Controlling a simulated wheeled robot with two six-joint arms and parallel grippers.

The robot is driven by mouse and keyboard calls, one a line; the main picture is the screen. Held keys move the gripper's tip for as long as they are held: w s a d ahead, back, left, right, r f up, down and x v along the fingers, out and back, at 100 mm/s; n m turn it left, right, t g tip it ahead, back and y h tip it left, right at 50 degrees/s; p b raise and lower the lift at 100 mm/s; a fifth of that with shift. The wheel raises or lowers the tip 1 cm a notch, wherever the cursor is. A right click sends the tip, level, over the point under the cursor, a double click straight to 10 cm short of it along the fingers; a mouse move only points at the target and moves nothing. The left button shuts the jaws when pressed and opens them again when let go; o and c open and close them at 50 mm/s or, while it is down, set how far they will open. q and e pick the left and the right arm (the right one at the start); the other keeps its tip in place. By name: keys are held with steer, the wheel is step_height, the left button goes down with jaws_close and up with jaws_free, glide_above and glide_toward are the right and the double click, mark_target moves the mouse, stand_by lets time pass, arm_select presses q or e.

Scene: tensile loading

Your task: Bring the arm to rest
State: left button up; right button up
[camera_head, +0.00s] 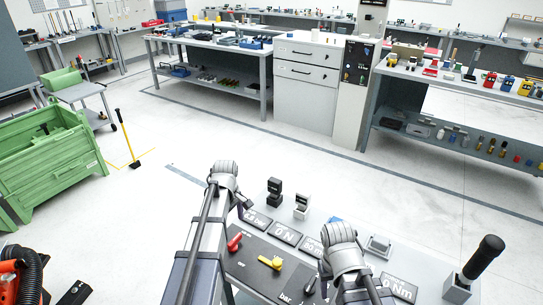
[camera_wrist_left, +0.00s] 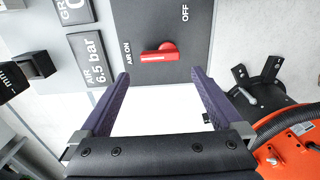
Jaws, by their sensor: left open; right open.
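My left gripper (camera_wrist_left: 160,73) is open in the left wrist view, its two dark purple fingers apart with nothing between them. Beyond the fingertips is a red lever (camera_wrist_left: 160,53) on a dark panel marked AIR ON and OFF; the fingers do not appear to touch it. In the head view the red lever (camera_head: 235,242) lies just right of my left arm (camera_head: 207,230). My right arm (camera_head: 345,265) reaches over the panel from below.
The panel also carries a yellow lever (camera_head: 270,262) and several display plates, such as 0 N (camera_head: 286,232). A black-handled tool (camera_head: 482,262) stands upright at right. A green crate (camera_head: 50,165) is at left. The floor (camera_head: 200,130) beyond the panel is clear.

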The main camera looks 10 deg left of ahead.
arm_select(q)
steer(key=s+d+m, duration=0.8)
steer(key=d+m, duration=0.1)
steer(key=d, duration=0.2)
steer(key=s+d+m+y, duration=0.1)
steer(key=s+d+m, duration=0.7)
steer(key=d, duration=0.3)
steer(key=shift+s+d+m, duration=0.25)
steer(key=shift+m, duration=0.35)
